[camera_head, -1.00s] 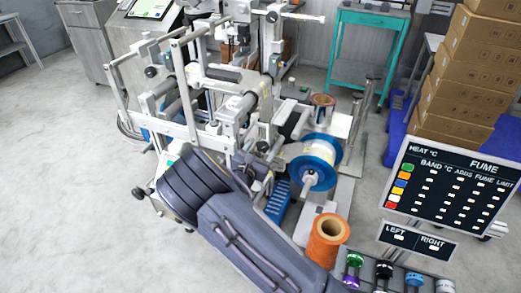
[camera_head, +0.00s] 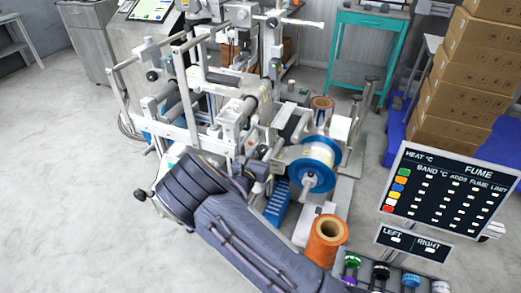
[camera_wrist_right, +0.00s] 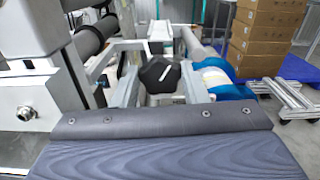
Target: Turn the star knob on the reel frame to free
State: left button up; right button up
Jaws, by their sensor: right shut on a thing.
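The star knob (camera_wrist_right: 158,75) is black and many-sided, in the middle of the right wrist view. My right gripper (camera_wrist_right: 160,86) is shut on it, with one pale finger on each side. In the head view my right gripper (camera_head: 262,176) reaches in beside the reel frame (camera_head: 190,128), to the left of the blue-flanged reel (camera_head: 314,163). There the knob is too small and too covered by my wrist to make out. Which way the knob is turned cannot be told. My left gripper is not in view.
An orange roll (camera_head: 326,241) and a rack of coloured caps (camera_head: 381,272) stand near my right arm. A dark FUME panel (camera_head: 455,180) and stacked cartons (camera_head: 470,75) are at the right. Open floor (camera_head: 60,180) lies at the left.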

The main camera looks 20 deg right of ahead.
jog(key=shift+n+p, duration=1.3)
jog(key=shift+n, duration=0.7)
jog(key=o, duration=1)
jog(key=shift+a, duration=0.1)
jog(key=v, duration=0.7)
jog(key=shift+s+a, duration=0.2)
jog(key=shift+a, duration=0.05)
